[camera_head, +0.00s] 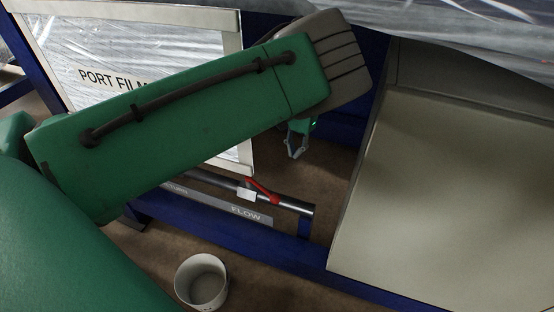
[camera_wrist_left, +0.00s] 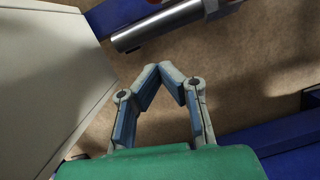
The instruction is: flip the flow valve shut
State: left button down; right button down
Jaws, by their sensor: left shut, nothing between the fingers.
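The flow valve is a red lever (camera_head: 262,190) on a grey metal pipe (camera_head: 292,205), above a label plate reading FLOW (camera_head: 245,212). The lever lies slanted across the pipe in the head view. My left gripper (camera_head: 296,155) hangs above and a little right of the lever, apart from it. In the left wrist view its fingertips (camera_wrist_left: 172,68) meet with nothing between them. The bare pipe end (camera_wrist_left: 165,28) shows beyond the fingers there, with a bit of red at the top edge. My right gripper is not in view.
A large beige bin (camera_head: 450,190) fills the right side. Blue frame beams (camera_head: 290,248) run below the pipe. A white bucket (camera_head: 202,281) stands on the brown floor at the bottom. A framed panel reading PORT FILM (camera_head: 65,45) is behind my left arm.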

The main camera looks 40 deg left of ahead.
aim_at(263, 189)
pick_arm(q)
jog(key=s+f, duration=0.1)
jog(key=f, duration=0.2)
jog(key=s+f, duration=0.2)
jog(key=f, duration=0.1)
jog(key=s+f, duration=0.2)
jog(key=f, duration=0.1)
jog(key=shift+s+a+f, duration=0.1)
jog(key=shift+a+f, duration=0.05)
jog(key=shift+s+d+f+p, duration=0.2)
jog(key=shift+s+p, duration=0.15)
jog(key=shift+p, duration=0.1)
jog(key=shift+a+f, duration=0.25)
jog(key=shift+a, duration=0.15)
